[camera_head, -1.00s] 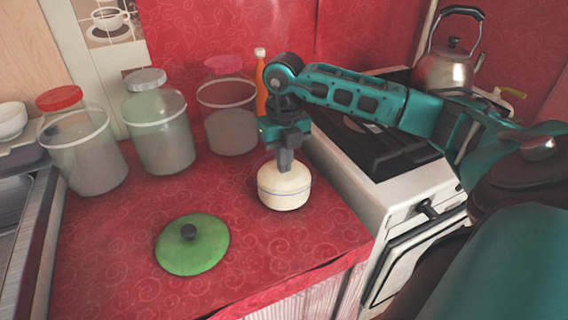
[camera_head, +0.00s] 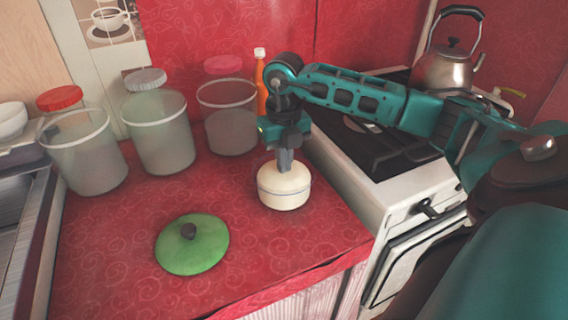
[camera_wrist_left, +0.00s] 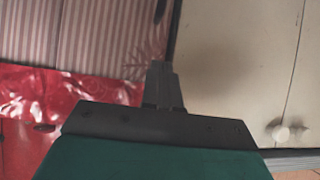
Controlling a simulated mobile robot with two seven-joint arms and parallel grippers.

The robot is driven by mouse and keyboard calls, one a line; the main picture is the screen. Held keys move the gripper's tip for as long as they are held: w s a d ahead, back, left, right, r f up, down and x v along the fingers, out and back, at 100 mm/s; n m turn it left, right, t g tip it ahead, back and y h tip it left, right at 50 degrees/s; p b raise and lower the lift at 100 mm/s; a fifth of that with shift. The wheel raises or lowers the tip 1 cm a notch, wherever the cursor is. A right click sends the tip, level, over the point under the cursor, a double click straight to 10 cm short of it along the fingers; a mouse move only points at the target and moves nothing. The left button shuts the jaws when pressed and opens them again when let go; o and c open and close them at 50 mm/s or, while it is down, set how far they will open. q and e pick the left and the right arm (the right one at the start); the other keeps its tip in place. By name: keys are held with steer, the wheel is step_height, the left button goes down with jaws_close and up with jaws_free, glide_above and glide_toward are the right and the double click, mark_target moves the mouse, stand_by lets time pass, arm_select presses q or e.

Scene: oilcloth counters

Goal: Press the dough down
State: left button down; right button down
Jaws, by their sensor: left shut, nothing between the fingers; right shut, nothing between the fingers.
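A cream-coloured round pot (camera_head: 284,190) stands on the red counter (camera_head: 130,222) near its right side. My right gripper (camera_head: 285,168) is shut and points straight down, with its fingertips at the mouth of the pot. I cannot make out the dough; the inside of the pot is hidden from this angle and by the fingers. A green lid (camera_head: 192,248) with a dark knob lies on the counter, left of and in front of the pot. My left gripper (camera_wrist_left: 161,70) shows in the left wrist view, shut and empty, in front of the cabinet fronts.
Several clear jars, such as one with a red lid (camera_head: 82,150), line the back left of the counter. An orange bottle (camera_head: 262,85) stands behind my right gripper. A white stove (camera_head: 385,195) with a kettle (camera_head: 446,72) is at right.

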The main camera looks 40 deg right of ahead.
mark_target(284, 180)
steer(key=shift+f, duration=0.4)
steer(key=shift+f, duration=0.1)
steer(key=shift+f, duration=0.1)
stand_by(0.6)
steer(key=shift+f+b, duration=0.1)
steer(key=shift+b, duration=0.2)
steer(key=shift+f, duration=0.1)
stand_by(0.3)
steer(key=shift+f, duration=0.1)
steer(key=shift+f+b, duration=0.4)
stand_by(1.1)
steer(key=shift+f, duration=0.2)
stand_by(0.5)
